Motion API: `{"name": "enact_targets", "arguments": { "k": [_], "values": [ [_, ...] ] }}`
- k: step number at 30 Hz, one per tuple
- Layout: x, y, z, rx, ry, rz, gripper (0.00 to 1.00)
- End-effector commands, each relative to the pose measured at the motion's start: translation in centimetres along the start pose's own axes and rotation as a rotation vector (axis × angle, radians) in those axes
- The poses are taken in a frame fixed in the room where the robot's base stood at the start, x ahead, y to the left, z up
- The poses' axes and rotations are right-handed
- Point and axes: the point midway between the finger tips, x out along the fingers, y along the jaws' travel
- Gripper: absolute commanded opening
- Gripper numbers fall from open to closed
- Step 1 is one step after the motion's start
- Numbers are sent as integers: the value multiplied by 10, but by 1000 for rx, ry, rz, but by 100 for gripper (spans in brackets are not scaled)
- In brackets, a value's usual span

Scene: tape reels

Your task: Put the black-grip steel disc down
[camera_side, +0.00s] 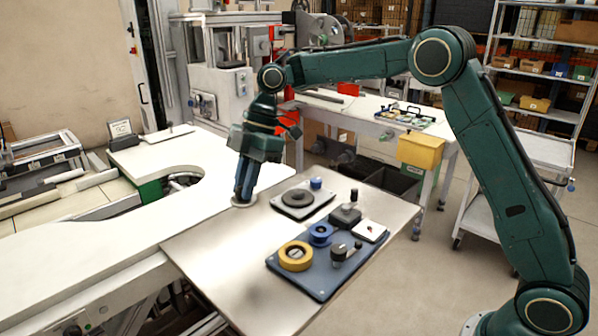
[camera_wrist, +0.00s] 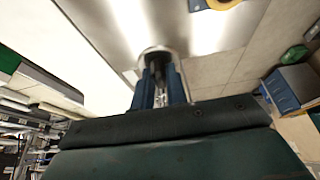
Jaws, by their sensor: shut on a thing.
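My gripper (camera_side: 245,188) points down over the far left edge of the steel table top (camera_side: 205,250). Its blue fingers are close together around the grip of the steel disc (camera_side: 243,203). The disc shows as a pale, flat round rim just below the fingertips. In the wrist view the disc's shiny rim (camera_wrist: 153,51) shows beyond my gripper (camera_wrist: 161,82).
Right of my gripper, a grey plate (camera_side: 322,207) bears a dark ring (camera_side: 297,198). In front, a blue tray (camera_side: 318,284) holds a yellow reel (camera_side: 295,256), a blue reel (camera_side: 320,233) and a black-knobbed piece (camera_side: 339,252). The steel top's front left is bare.

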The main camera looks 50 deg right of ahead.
Motion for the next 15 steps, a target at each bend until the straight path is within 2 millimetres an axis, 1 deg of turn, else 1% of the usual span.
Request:
{"name": "enact_targets", "arguments": {
  "k": [1, 6, 13, 15],
  "values": [
    [9, 5, 2, 0, -4, -1, 0],
    [24, 16, 8, -1, -14, 5, 0],
    [28, 18, 9, -1, -16, 7, 0],
    [31, 17, 11, -1, -16, 5, 0]
  ]
}}
